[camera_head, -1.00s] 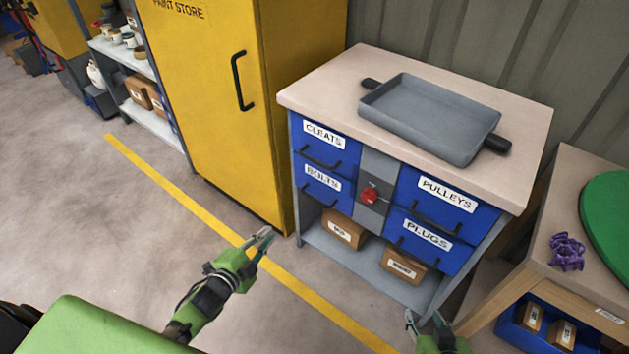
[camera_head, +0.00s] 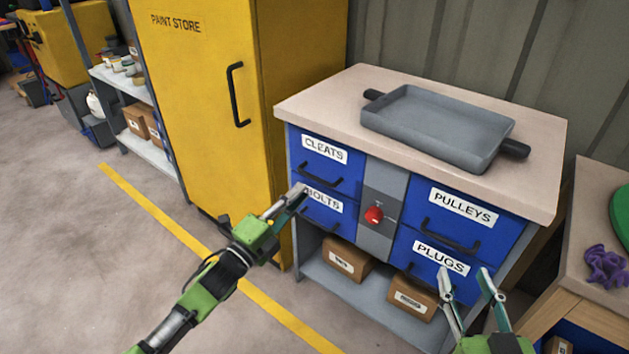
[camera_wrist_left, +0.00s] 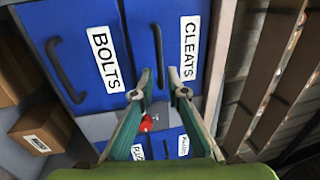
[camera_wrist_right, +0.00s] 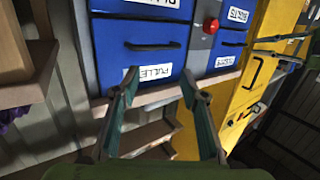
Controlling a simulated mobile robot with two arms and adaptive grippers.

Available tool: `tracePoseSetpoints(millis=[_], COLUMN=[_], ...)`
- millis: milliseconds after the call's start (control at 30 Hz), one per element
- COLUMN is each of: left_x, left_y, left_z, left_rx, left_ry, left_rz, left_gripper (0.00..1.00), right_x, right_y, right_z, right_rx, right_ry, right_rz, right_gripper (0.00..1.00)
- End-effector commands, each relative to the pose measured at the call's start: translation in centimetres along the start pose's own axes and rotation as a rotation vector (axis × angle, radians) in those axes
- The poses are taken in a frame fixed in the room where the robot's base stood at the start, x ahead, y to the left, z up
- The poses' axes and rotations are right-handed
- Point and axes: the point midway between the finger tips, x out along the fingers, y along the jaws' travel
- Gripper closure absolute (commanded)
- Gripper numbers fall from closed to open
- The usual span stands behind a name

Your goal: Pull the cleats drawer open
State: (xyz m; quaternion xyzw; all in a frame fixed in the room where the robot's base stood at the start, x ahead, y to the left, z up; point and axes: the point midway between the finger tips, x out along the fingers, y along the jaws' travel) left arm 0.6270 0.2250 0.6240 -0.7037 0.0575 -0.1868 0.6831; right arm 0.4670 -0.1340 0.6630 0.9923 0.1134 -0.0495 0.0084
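The blue cleats drawer (camera_head: 338,162) is shut, at the top left of the cabinet, with a dark bar handle (camera_head: 319,180) below its label. It also shows in the left wrist view (camera_wrist_left: 173,28), its handle (camera_wrist_left: 158,57) upright in the picture just beyond the gap between my fingertips. My left gripper (camera_head: 301,193) is open and empty, in front of the bolts drawer (camera_head: 318,214) and just below and left of the cleats handle; I see no contact. My right gripper (camera_head: 465,272) is open and empty in front of the plugs drawer (camera_head: 427,262).
A red knob (camera_head: 374,214) sits on the grey panel between the drawer columns. A grey tray (camera_head: 430,125) lies on the cabinet top (camera_head: 320,105). A yellow paint store (camera_head: 205,110) stands close at left. A wooden table (camera_head: 590,285) is at right; open floor lies at front left.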

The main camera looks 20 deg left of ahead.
Motion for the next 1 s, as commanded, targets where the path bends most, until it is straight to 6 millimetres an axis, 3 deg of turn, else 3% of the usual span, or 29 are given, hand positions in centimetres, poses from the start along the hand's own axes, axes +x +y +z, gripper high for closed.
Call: tracePoseSetpoints(millis=[200,400,867,900,933,1000], left_x=[3.9,6.2,7.1,7.1,7.1,7.1], left_y=[0.1,0.1,0.1,0.1,0.1,0.1], left_z=[0.0,0.0,0.0,0.0,0.0,0.0], left_rx=[0.001,0.000,-0.001,-0.001,-0.001,-0.001], left_ry=[0.000,0.000,0.000,0.000,0.000,0.000], left_rz=[-0.002,0.000,0.002,0.002,0.002,0.002], left_gripper=[0.86,0.86,0.86,0.96,1.00,1.00], right_x=[0.1,-0.4,-0.7,-0.7,-0.7,-0.7], right_y=[-0.5,-0.8,-0.9,-0.9,-0.9,-0.9], right_z=[-3.6,-6.2,-7.5,-7.5,-7.5,-7.4], right_rx=[0.004,0.007,0.008,0.008,0.008,0.008], right_ry=[0.178,0.299,0.353,0.353,0.353,0.353], right_rz=[-0.011,-0.017,-0.020,-0.020,-0.020,-0.020], right_gripper=[0.60,0.60,0.60,0.60,0.60,0.60])
